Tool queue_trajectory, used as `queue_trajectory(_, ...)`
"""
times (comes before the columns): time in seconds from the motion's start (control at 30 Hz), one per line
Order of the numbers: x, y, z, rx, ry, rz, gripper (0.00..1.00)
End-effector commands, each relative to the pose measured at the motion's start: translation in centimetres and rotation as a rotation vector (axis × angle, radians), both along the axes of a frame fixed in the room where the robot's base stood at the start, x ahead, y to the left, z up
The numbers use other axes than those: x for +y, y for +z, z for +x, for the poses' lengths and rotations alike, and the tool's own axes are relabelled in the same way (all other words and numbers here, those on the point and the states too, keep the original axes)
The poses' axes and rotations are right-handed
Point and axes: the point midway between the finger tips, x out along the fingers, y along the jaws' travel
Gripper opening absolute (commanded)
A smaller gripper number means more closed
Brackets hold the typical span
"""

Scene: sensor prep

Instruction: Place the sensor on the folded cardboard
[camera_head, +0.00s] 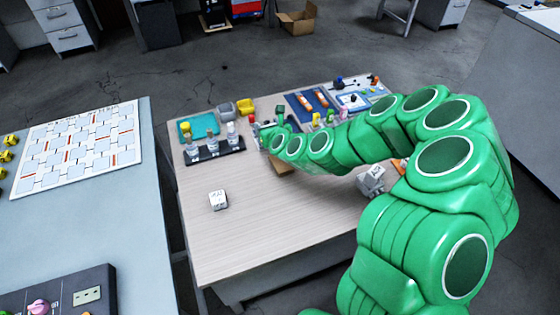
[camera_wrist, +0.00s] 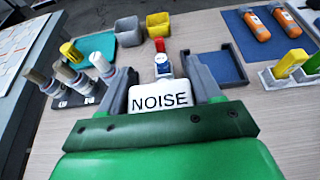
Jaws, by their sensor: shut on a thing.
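My gripper (camera_wrist: 160,90) is shut on a white block marked NOISE, the sensor (camera_wrist: 160,100), which sits between its two grey fingers. In the head view my gripper (camera_head: 264,131) is over the back part of the wooden table, and the sensor is too small and covered to make out there. A flat brown piece (camera_head: 281,165), possibly the folded cardboard, shows partly from under my arm on the table. My arm hides the rest of it, and the wrist view does not show it.
A black rack (camera_head: 216,151) with several capped bottles stands left of my gripper. A white labelled cube (camera_head: 218,200) sits nearer the front, and a grey block (camera_head: 371,180) lies to the right. A blue tray (camera_wrist: 216,68) is just beyond my right finger.

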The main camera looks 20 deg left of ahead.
Motion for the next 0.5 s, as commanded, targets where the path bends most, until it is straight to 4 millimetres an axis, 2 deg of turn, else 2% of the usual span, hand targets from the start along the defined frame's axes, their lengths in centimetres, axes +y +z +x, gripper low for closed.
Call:
queue_trajectory(0.1, -1.3, 0.0, 0.9, 0.000, -0.006, -0.001, 0.32)
queue_trajectory(0.27, -2.0, -0.3, 1.4, 0.001, -0.008, -0.002, 0.32)
queue_trajectory(0.5, -2.0, -2.9, 1.4, 0.001, -0.008, -0.006, 0.32)
